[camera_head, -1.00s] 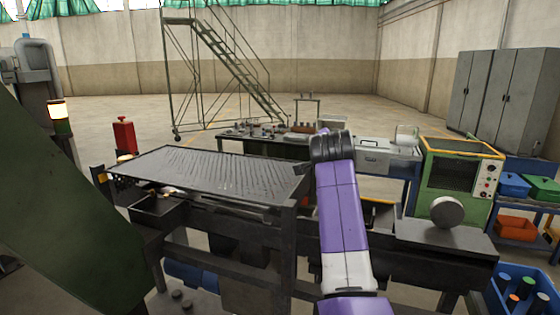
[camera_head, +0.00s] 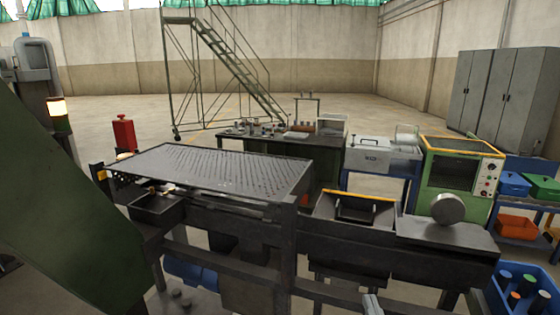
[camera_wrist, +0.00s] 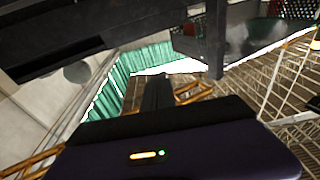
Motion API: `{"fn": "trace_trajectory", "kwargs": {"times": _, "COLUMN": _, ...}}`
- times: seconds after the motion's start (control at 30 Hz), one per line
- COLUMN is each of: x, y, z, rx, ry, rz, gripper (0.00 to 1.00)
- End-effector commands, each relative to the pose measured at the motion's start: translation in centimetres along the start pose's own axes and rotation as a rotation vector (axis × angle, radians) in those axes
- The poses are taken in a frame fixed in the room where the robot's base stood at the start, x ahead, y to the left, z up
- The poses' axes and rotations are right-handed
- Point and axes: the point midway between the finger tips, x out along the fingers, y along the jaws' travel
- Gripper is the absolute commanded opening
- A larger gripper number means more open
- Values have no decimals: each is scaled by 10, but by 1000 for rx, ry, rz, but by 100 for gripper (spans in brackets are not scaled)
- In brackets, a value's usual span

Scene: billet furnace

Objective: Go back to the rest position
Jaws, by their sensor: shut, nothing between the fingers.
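My gripper (camera_wrist: 157,88) shows in the wrist view as a dark narrow shape above the dark purple wrist housing. Its fingers are together and hold nothing. The wrist view is tilted, with green curtain, wall and metal framework behind, and no object touches the fingertips. In the head view my gripper is out of sight; only a small pale piece, perhaps of my arm, shows at the bottom edge.
A dark perforated table (camera_head: 215,168) stands in front, with a dark tray (camera_head: 158,210) at its left. A yellow-edged chute (camera_head: 352,208) and a green machine (camera_head: 460,172) stand to the right. A blue crate (camera_head: 521,292) is at the lower right.

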Motion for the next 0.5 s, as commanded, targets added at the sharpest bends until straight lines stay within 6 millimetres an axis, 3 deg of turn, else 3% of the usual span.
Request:
{"fn": "trace_trajectory", "kwargs": {"times": 0.03, "x": -26, "y": 1, "z": 7, "rx": -20, "ry": -2, "rz": -9, "gripper": 0}}
{"fn": "trace_trajectory", "kwargs": {"times": 0.1, "x": -57, "y": 2, "z": 9, "rx": -41, "ry": 3, "rz": -20, "gripper": 0}}
{"fn": "trace_trajectory", "kwargs": {"times": 0.5, "x": -222, "y": 2, "z": -2, "rx": -91, "ry": -29, "rz": -47, "gripper": 0}}
